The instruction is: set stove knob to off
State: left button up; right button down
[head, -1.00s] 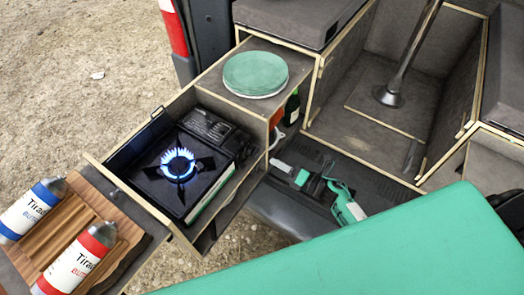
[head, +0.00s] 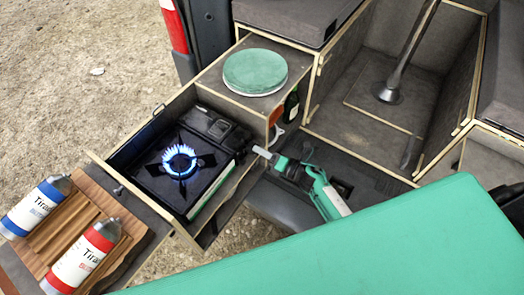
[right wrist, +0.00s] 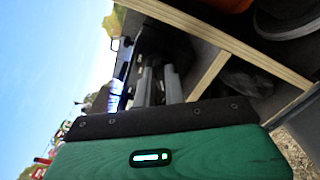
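The black stove (head: 152,181) sits in the pulled-out drawer at the left, and its burner is lit with a blue flame (head: 179,160). The black cover (head: 218,124) lies at its back right. I cannot pick out the knob. My right gripper (head: 262,153) is just right of the stove's right side, apart from it, with its fingers pointing left toward it. In the right wrist view, its grey fingers (right wrist: 158,86) lie close together with nothing seen between them; the dark stove is beyond, with the blue flame (right wrist: 115,90). My left gripper is not in view.
Red (head: 84,258) and blue (head: 36,206) canisters lie on a slatted wooden board (head: 97,205) at lower left. Green plates (head: 255,72) stand on the box behind the stove. A dark bottle (head: 291,106) is below them. The drawer wall (head: 225,203) edges the stove's right side.

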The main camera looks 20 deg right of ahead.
jog(key=shift+m, duration=0.3)
jog(key=m, duration=0.8)
jog(key=m+p, duration=0.1)
jog(key=m, duration=0.7)
jog(key=m+p, duration=0.1)
jog(key=m, duration=0.6)
jog(key=shift+s+a+f+m, duration=0.1)
jog(key=shift+s+f+m, duration=0.05)
jog(key=shift+f+m, duration=0.25)
dwell(0.4)
jog(key=c, duration=1.5)
grip_release()
jog(key=shift+o, duration=0.2)
jog(key=shift+s, duration=0.1)
